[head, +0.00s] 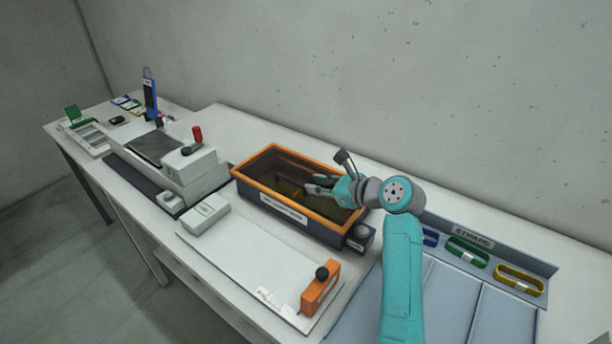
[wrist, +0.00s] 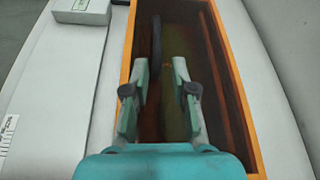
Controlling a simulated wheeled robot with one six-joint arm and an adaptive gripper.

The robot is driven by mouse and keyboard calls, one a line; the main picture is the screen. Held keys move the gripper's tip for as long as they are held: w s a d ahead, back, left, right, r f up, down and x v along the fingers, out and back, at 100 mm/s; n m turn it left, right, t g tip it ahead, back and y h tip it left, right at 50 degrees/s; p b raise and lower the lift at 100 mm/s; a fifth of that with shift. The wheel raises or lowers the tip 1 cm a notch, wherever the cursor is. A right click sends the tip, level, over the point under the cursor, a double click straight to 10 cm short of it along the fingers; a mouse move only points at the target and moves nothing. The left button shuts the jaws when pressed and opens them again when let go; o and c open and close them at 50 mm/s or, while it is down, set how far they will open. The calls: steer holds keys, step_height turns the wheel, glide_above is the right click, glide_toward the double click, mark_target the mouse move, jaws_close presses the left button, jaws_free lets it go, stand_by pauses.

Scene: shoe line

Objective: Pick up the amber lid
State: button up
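The amber lid (head: 318,176) looks like the see-through brown cover with an orange rim on top of a dark box (head: 285,212). In the wrist view the lid's orange rim (wrist: 237,90) frames a dark brown inside. A dark upright bar (wrist: 156,45) shows there, ahead of my fingers; I cannot tell if it is the lid's handle. My gripper (head: 308,186) is over the middle of the box. In the wrist view my gripper (wrist: 160,98) has its two fingers spread with nothing seen between them. I cannot tell if the fingertips touch the lid.
A white box (head: 206,212) and a white board (head: 245,262) with an orange handled tool (head: 320,288) lie in front. A grey-white machine (head: 190,170) stands left. Colored straps (head: 467,252) lie in a grey tray at right. The wall is close behind the table.

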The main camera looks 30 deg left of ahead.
mark_target(294, 181)
steer(key=x, duration=0.4)
steer(key=shift+a+f, duration=0.15)
steer(key=shift+a, duration=0.2)
steer(key=shift+x, duration=2.65)
steer(key=shift+s, duration=0.2)
jaws_close()
